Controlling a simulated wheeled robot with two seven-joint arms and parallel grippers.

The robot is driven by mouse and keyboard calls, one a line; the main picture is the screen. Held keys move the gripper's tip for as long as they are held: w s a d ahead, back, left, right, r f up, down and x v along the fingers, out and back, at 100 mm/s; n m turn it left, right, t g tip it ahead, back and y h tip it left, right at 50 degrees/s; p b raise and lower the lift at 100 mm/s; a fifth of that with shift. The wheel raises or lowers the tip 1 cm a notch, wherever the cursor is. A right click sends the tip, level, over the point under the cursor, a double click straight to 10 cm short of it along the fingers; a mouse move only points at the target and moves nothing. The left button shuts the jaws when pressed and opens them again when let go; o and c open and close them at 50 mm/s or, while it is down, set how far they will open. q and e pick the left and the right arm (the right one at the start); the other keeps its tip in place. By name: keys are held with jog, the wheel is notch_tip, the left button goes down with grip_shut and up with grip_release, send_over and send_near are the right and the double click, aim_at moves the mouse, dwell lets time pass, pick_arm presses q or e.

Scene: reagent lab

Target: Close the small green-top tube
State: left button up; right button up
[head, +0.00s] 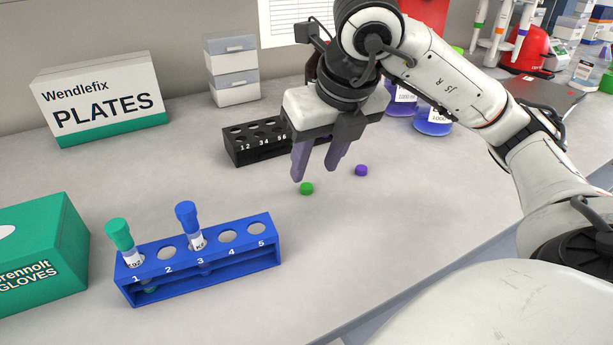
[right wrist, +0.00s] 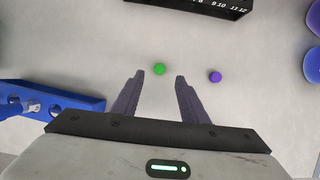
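A small bright green cap (head: 306,188) lies loose on the bench, and it also shows in the right wrist view (right wrist: 159,69). My right gripper (head: 314,174) is open and empty, above the bench near this cap. In the right wrist view the cap appears centred just past the two fingertips (right wrist: 159,78), with nothing between the fingers. A tube with a teal-green cap (head: 119,234) stands tilted in slot 1 of the blue rack (head: 215,281). A blue-capped tube (head: 187,215) stands in slot 3. No open small tube can be made out. My left gripper is out of view.
A purple cap (head: 361,170) lies right of the green one. A black numbered rack (head: 245,155) stands behind, partly hidden by my gripper. Blue-based bottles (head: 432,122) stand at the back right; a glove box (head: 38,255) and plates box (head: 100,98) stand left.

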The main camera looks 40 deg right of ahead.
aim_at(307, 186)
jog(key=shift+b+x, duration=0.35)
jog(key=shift+x, duration=2.25)
grip_shut()
